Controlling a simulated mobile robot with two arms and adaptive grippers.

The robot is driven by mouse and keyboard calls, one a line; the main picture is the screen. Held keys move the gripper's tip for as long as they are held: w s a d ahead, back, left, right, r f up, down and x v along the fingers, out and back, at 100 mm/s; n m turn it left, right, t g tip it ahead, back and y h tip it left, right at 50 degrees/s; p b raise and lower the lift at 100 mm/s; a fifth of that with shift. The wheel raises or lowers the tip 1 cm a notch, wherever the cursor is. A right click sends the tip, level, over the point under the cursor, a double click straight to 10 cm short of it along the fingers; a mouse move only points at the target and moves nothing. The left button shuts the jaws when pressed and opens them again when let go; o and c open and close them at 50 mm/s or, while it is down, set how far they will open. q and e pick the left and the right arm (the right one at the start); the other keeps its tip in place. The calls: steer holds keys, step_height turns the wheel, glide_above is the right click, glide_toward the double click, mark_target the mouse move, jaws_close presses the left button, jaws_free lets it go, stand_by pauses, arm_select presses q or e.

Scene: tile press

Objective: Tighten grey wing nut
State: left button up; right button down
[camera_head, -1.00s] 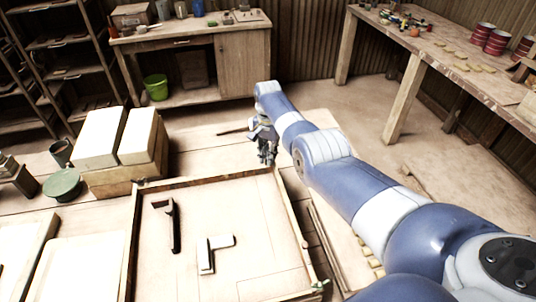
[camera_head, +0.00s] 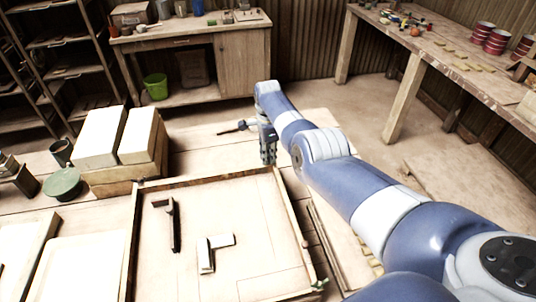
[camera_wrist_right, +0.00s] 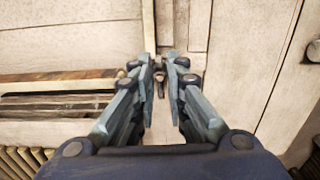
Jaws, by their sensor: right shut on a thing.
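My right gripper (camera_head: 268,160) points down at the far right corner of a wooden frame (camera_head: 205,181) on the bench. In the right wrist view its fingers (camera_wrist_right: 166,78) are close together around a small dark grey piece (camera_wrist_right: 160,86), which looks like the grey wing nut. The fingers hide most of it, and the head view does not show it. A green wing nut (camera_head: 319,284) sits at the frame's near right corner. My left gripper is not in view.
An L-shaped pale piece (camera_head: 208,252) and a dark-handled tool (camera_head: 174,225) lie inside the frame. Pale blocks (camera_head: 140,135), a green round lid (camera_head: 62,184) and a mug (camera_head: 61,152) stand to the left. A dark tool (camera_head: 233,128) lies behind my right gripper.

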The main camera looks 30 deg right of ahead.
stand_by(0.4)
steer(key=c, duration=1.6)
jaws_free()
steer(key=shift+o, duration=0.2)
step_height(320, 180, up, 12)
